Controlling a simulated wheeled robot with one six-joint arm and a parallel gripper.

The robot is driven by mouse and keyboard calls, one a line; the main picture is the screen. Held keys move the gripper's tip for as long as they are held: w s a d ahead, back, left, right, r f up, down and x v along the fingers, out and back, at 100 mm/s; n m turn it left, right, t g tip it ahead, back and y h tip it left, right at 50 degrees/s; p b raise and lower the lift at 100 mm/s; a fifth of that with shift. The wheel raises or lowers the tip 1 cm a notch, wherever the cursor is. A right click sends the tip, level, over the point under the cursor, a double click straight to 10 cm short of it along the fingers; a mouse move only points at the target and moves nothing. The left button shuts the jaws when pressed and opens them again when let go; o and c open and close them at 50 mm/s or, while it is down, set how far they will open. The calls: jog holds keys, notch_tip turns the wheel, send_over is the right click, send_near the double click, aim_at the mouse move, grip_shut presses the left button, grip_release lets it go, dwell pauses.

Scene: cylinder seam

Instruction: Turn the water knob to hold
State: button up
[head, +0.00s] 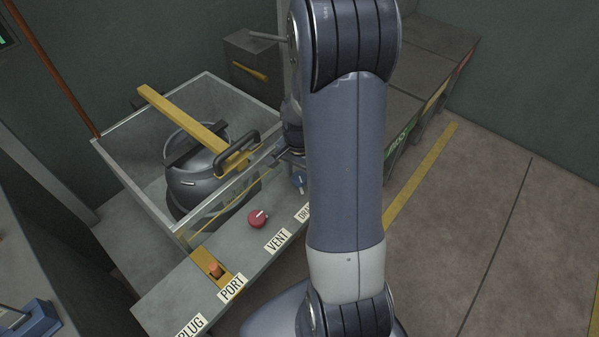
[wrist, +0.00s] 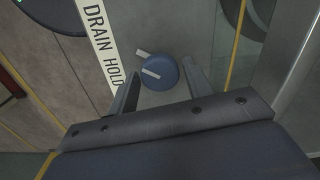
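The water knob is a round blue knob (wrist: 166,74) with a white bar on its face. In the wrist view it sits beside a white strip lettered DRAIN HOLD (wrist: 103,42). The bar lies slanted, its outer end towards the strip. My gripper (wrist: 163,84) is open, with one finger on each side of the knob's near part. I cannot tell whether either finger touches it. In the head view the blue knob (head: 299,183) shows just left of my arm, below my gripper (head: 291,158), which is partly hidden.
A second white mark (wrist: 144,55) lies beside the knob. A red knob (head: 258,219) stands by the VENT label (head: 278,240); an orange plug (head: 215,270) is near PORT. A clear-walled box (head: 133,183) holds a grey vessel (head: 190,190) under a yellow bar (head: 185,115).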

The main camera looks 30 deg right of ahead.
jog(key=c, duration=0.6)
jog(key=shift+c, duration=0.2)
jog(key=shift+n, duration=3.4)
jog(key=o, duration=1)
jog(key=shift+c, duration=0.2)
